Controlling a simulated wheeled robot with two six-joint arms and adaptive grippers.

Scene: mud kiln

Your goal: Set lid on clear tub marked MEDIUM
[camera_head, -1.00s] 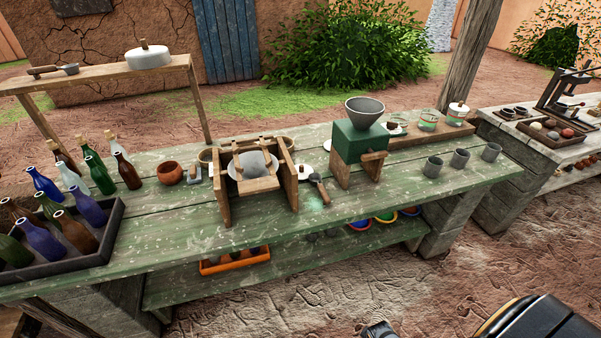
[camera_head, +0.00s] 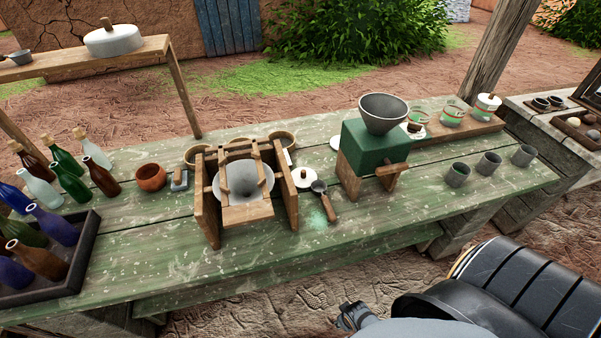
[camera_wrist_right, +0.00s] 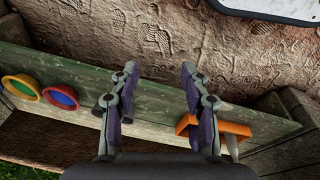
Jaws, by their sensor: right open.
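Several clear tubs with coloured bands stand on a wooden board at the back right in the head view: a left one (camera_head: 419,117), a middle one (camera_head: 453,114) and a right one (camera_head: 486,108) with a white lid on it. Their markings are too small to read. A white lid with a brown knob (camera_head: 414,129) sits at the board's left end, partly behind the green mill. Another white knobbed lid (camera_head: 304,178) lies beside the wooden frame. My right gripper (camera_wrist_right: 159,72) is open and empty in its wrist view, away from the tubs and lids. My left gripper is out of view.
The green mill (camera_head: 372,148) with its grey funnel stands in front of the board's left end. Grey cups (camera_head: 488,164) stand before the board. The wooden frame (camera_head: 208,205) and bottles (camera_head: 102,178) fill the left. The table's front middle (camera_head: 330,245) is mostly clear.

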